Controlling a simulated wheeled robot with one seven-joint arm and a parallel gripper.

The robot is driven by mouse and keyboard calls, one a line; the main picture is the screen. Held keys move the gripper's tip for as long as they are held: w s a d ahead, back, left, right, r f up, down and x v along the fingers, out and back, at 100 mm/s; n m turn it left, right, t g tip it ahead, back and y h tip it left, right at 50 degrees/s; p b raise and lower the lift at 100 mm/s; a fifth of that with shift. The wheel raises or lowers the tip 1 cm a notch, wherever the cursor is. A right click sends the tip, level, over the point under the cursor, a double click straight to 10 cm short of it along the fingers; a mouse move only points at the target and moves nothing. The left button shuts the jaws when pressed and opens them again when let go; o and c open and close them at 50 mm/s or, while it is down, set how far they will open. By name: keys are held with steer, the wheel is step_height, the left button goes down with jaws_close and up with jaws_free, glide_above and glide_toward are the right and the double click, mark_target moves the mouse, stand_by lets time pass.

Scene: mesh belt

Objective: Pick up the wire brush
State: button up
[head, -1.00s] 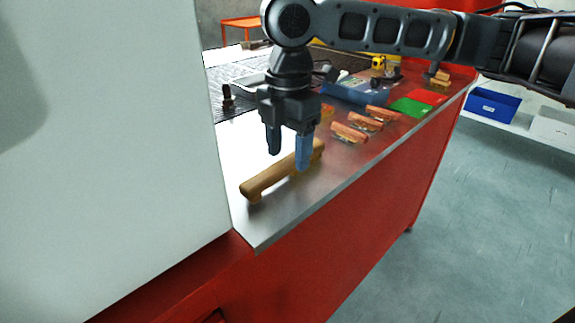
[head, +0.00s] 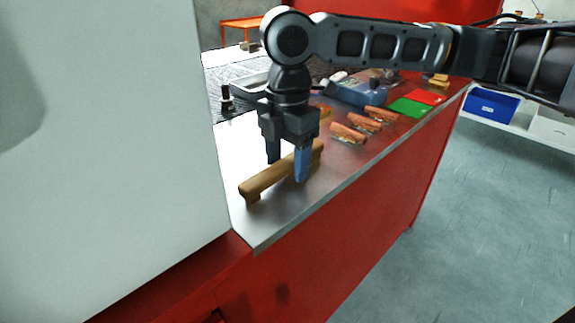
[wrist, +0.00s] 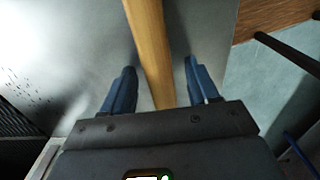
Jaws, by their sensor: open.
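The wire brush (head: 262,183) has a long tan wooden handle and lies on the steel ledge near its front end. Its bristles are not clearly visible. My gripper (head: 287,170) points down over the brush with its blue-tipped fingers apart, one on each side of the handle. In the wrist view the brush's wooden handle (wrist: 150,45) runs between the two open fingers of my gripper (wrist: 155,88), with a gap on both sides. The fingers do not touch it.
Several orange-handled tools (head: 349,133) lie farther along the ledge, beyond my gripper. Green (head: 408,108) and red (head: 425,97) pads and a blue bin (head: 362,92) are behind them. A large white panel (head: 110,140) stands close at the left.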

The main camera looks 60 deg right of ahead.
mark_target(287, 160)
steer(key=shift+c, duration=0.3)
steer(key=c, duration=1)
steer(key=shift+r, duration=0.1)
steer(key=shift+c, duration=0.2)
step_height(287, 160, up, 4)
steer(key=shift+r, duration=0.2)
steer(key=s+d+r, duration=0.7)
steer(key=s+d, duration=0.1)
steer(key=shift+s, duration=0.2)
steer(key=shift+d, duration=0.1)
steer(key=o, duration=0.6)
steer(key=shift+c, duration=0.2)
steer(key=c, duration=0.4)
steer(key=shift+w, duration=0.1)
